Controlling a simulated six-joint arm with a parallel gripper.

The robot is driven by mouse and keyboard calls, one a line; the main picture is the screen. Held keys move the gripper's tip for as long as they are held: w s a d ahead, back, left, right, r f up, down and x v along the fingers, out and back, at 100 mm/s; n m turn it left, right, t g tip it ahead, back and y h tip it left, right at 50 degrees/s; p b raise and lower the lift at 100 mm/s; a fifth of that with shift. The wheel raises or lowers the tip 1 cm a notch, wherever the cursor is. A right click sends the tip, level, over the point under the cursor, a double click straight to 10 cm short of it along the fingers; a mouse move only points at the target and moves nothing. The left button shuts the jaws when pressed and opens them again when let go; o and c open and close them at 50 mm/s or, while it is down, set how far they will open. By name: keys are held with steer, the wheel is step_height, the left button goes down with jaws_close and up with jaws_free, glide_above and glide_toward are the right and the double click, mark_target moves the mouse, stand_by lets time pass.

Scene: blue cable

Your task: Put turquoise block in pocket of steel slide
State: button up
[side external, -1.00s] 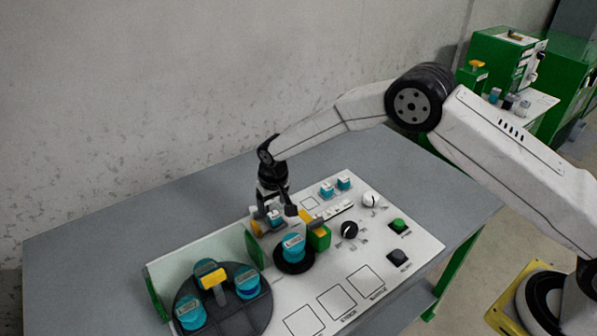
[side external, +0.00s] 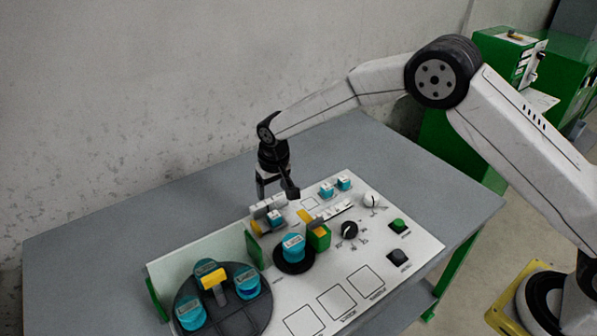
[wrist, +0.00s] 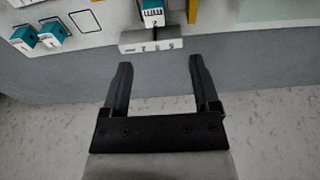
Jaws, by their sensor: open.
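The turquoise block (side external: 277,222) has a white labelled top and sits at the steel slide (side external: 259,210), near the back edge of the white panel. In the wrist view the block (wrist: 152,12) meets the middle of the pale grey slide (wrist: 135,40). I cannot tell how deep it sits in the pocket. My gripper (side external: 277,192) is just above the slide, pointing down. In the wrist view my gripper (wrist: 158,62) has its fingers wide apart with nothing between them.
Two other turquoise blocks (side external: 326,190) (side external: 344,184) stand at the panel's back right. A dark round tray (side external: 238,318) holds turquoise cylinders at front left. A cylinder (side external: 292,248) on a black disc and a green-yellow part (side external: 318,236) stand close by. The grey table behind is clear.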

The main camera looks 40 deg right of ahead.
steer(key=s+d+r, duration=0.7)
steer(key=s+d, duration=0.3)
steer(key=s, duration=0.1)
steer(key=s+d, duration=0.3)
steer(key=s, duration=0.5)
steer(key=s+d+r, duration=0.1)
steer(key=s+d, duration=0.2)
steer(key=s, duration=0.6)
steer(key=shift+s+r+t, duration=0.15)
steer(key=shift+r+t, duration=0.1)
steer(key=shift+t, duration=0.15)
